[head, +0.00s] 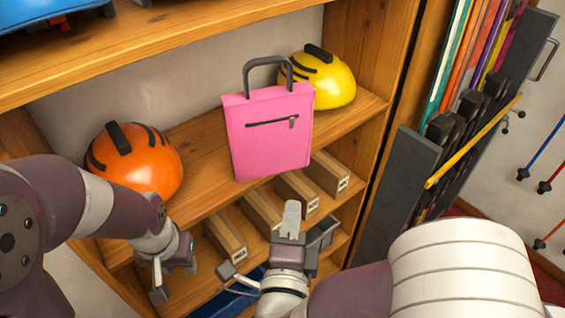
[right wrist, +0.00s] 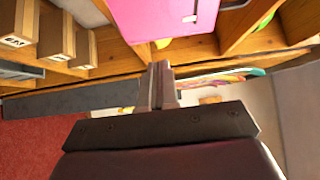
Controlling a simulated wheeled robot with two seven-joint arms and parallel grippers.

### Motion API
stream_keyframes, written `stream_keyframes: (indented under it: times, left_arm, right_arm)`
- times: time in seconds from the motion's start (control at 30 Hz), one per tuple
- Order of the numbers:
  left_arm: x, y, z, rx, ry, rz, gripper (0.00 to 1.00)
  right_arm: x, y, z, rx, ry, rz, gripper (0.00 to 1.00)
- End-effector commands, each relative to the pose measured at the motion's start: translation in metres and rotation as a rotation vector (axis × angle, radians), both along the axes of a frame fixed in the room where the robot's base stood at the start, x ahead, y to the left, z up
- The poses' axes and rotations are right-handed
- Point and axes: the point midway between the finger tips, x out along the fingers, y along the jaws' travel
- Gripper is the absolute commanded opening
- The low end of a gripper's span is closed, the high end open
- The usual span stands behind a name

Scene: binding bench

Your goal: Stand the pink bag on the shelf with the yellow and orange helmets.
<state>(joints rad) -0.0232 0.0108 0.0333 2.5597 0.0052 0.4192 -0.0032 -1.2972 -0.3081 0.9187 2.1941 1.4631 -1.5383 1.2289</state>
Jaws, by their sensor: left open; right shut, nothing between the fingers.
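The pink bag (head: 268,135) stands upright with its dark handle up, between the orange helmet (head: 145,165) on the left and the yellow helmet (head: 328,82) on the right, on the wooden shelf (head: 195,180). Its lower right corner overlaps the shelf's front edge; I cannot tell how far its base sits on the board. Part of the bag (right wrist: 160,15) shows at the top of the right wrist view. My right gripper (head: 290,220) is shut and empty, below and in front of the bag, apart from it. My left gripper (head: 175,275) is open and empty, below the orange helmet.
Several wooden boxes (head: 262,208) stand on the level below. A blue item (head: 50,12) lies on the upper shelf. A dark rack (head: 400,190) with coloured boards and a yellow bar stands at the right. Bare shelf lies between the orange helmet and bag.

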Motion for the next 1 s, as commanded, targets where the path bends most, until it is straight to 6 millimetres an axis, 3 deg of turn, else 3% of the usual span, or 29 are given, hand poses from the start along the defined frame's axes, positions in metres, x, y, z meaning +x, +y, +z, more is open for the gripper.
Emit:
stream_keyframes:
  times: [0.17,0.53,0.6,0.8,1.0]
  left_arm:
    - [0.0,0.0,0.01,0.0,0.0,0.0,0.43]
    - [0.0,0.0,0.039,0.0,0.0,0.0,0.43]
    - [0.0,0.0,0.045,0.0,0.0,0.0,0.43]
    - [0.0,0.0,0.053,0.0,0.0,0.0,0.43]
    - [0.0,0.0,0.053,0.0,0.0,0.0,0.43]
  right_arm:
    - [0.021,-0.004,0.003,0.009,0.001,-0.005,0.0]
    - [0.1,-0.017,0.003,0.007,0.005,-0.002,0.0]
    - [0.109,-0.008,0.003,0.007,0.004,0.003,0.0]
    - [0.127,0.006,0.001,0.008,0.004,0.003,0.0]
    - [0.131,0.009,-0.001,0.008,0.004,0.004,0.0]
